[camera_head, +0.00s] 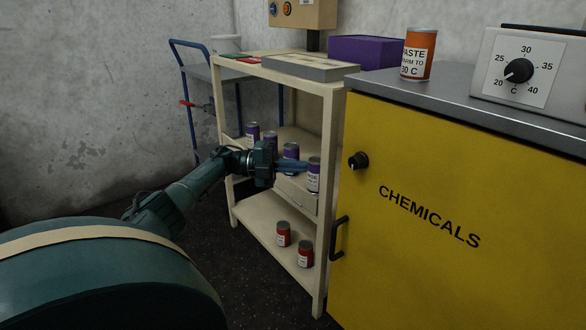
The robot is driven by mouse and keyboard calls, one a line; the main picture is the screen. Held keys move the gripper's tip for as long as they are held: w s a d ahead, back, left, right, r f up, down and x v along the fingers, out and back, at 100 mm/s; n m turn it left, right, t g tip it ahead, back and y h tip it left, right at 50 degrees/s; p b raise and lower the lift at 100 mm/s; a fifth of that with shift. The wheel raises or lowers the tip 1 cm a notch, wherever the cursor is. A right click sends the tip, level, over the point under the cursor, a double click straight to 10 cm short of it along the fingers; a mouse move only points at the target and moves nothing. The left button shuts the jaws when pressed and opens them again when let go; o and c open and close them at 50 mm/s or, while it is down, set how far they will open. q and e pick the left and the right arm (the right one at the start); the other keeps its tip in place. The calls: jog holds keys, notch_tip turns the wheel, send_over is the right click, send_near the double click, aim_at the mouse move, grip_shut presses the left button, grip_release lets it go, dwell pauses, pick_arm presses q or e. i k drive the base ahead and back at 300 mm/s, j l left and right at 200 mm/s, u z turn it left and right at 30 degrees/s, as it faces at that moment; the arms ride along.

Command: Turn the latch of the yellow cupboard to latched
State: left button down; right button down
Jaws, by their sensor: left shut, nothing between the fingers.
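The yellow cupboard (440,270) stands at the right, its door closed flat and marked "CHEMICALS". Its latch (358,160) is a small black round knob near the door's upper left; which way it is turned is hard to tell at this size. A black handle (338,238) sits below the latch. My left gripper (305,167) is shut and empty, to the left of the latch and in front of the shelf's cans, pointing right, apart from the knob. My right gripper is not in view.
A cream shelf (334,125) left of the cupboard holds purple cans (314,175) and red cans (283,233). An orange can (419,53) and a dial box (528,67) stand on the grey cupboard top. A blue trolley (191,115) stands behind.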

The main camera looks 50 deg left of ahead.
aim_at(360, 160)
jog(key=k+j, duration=0.2)
jog(key=j, duration=0.2)
jog(key=k+j, duration=0.2)
jog(key=j, duration=0.15)
jog(key=k+j, duration=0.25)
jog(key=j, duration=0.15)
